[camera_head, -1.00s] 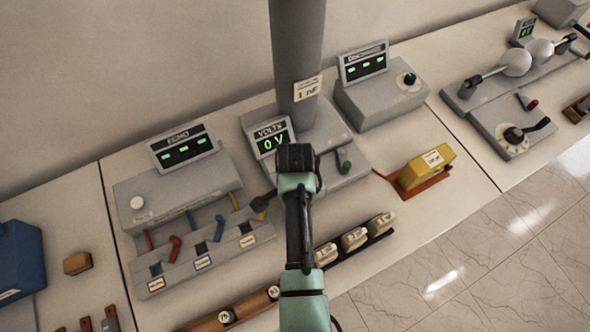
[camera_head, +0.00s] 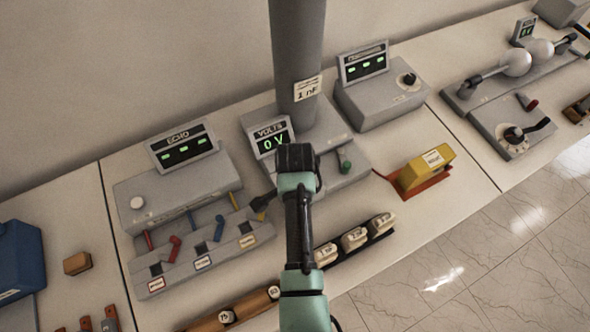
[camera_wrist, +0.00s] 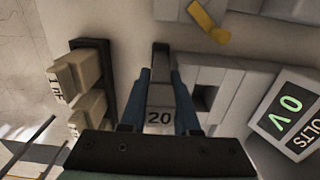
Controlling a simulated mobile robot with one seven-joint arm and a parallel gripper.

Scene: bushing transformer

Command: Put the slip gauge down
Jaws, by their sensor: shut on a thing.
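The slip gauge (camera_wrist: 160,119) shows in the wrist view as a pale grey block marked "20". It lies between the two blue fingers of my gripper (camera_wrist: 160,82), which is shut on it. In the wrist view the grey unit with a dark square slot (camera_wrist: 205,97) is just right of the fingers. I cannot tell whether the gauge touches anything beneath it. In the head view my arm covers the gauge and most of the gripper.
The "0 V" display (camera_head: 271,139) stands on a grey base by a tall column (camera_head: 297,50). A black rack (camera_head: 372,236) with labelled cream blocks is at right front. A yellow box (camera_head: 425,170) stands further right. Bare bench lies between rack and yellow box.

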